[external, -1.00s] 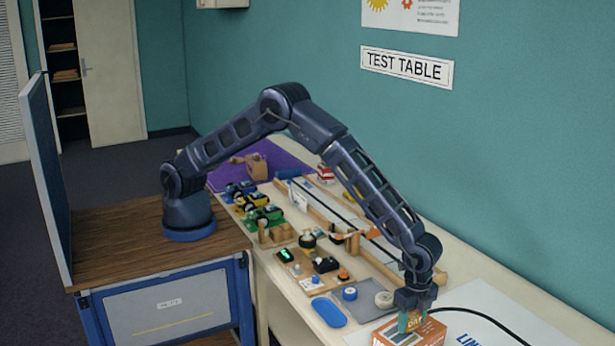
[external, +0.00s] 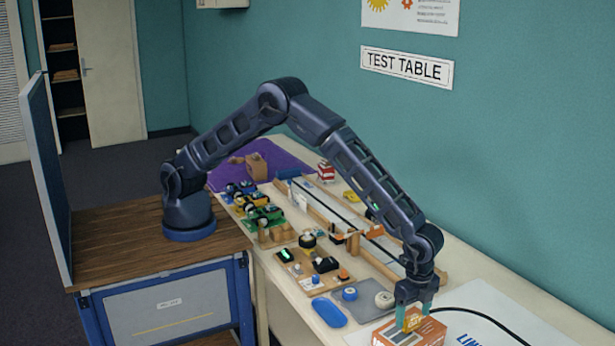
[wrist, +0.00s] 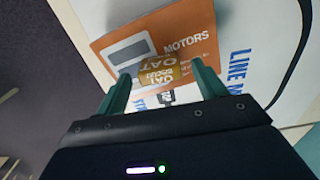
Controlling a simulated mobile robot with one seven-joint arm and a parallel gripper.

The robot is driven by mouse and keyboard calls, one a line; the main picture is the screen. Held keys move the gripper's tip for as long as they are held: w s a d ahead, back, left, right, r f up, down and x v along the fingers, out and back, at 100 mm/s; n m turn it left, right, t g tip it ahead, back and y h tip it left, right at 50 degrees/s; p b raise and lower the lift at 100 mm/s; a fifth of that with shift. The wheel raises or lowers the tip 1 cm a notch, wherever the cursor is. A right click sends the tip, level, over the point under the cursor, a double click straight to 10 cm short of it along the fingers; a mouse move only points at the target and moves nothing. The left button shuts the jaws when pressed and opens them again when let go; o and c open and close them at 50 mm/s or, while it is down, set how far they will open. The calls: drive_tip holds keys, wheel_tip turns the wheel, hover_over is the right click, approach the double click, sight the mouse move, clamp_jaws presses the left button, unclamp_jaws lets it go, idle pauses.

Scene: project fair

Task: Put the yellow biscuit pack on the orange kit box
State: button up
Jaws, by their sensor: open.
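The orange kit box (external: 432,335), marked MOTORS, sits at the front end of the table. It also shows in the wrist view (wrist: 185,28). The small yellow biscuit pack (wrist: 158,70), with OAT lettering, appears to lie on top of the box near one edge. In the external view the pack (external: 412,321) is small and partly hidden by the fingers. My gripper (external: 413,316) is open, with its teal fingers on either side of the pack. In the wrist view a gap shows beside the pack at the right finger.
A white sheet with blue lettering (external: 480,322) and a black cable (external: 492,318) lie right of the box. A grey mat (external: 372,307) with tape rolls and a blue tray (external: 328,312) lie behind it. Wooden rails and small kits fill the table further back.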

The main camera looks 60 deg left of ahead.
sight(413, 316)
wheel_tip(413, 316, up, 10)
drive_tip(key=shift+f, duration=0.15)
drive_tip(key=w+a+r+n, duration=0.2)
drive_tip(key=w+a+r, duration=0.2)
drive_tip(key=a+r, duration=0.45)
drive_tip(key=w+a+r+n+t+h, duration=0.15)
drive_tip(key=w+a+r, duration=0.35)
drive_tip(key=a, duration=0.7)
drive_tip(key=w+a+r+n+y, duration=0.1)
drive_tip(key=w+a+r+n, duration=0.15)
drive_tip(key=a+r, duration=0.65)
drive_tip(key=s+a+r+n, duration=0.2)
drive_tip(key=a+r, duration=0.1)
drive_tip(key=a, duration=0.9)
drive_tip(key=s+a+r+n, duration=0.1)
drive_tip(key=a+r+n, duration=0.15)
drive_tip(key=a, duration=0.85)
drive_tip(key=s+a+f+n+t, duration=0.2)
drive_tip(key=s+a+n, duration=0.5)
drive_tip(key=s+a, duration=1.5)
drive_tip(key=a+t, duration=0.1)
drive_tip(key=a, duration=0.1)
drive_tip(key=shift+s+a+f, duration=0.3)
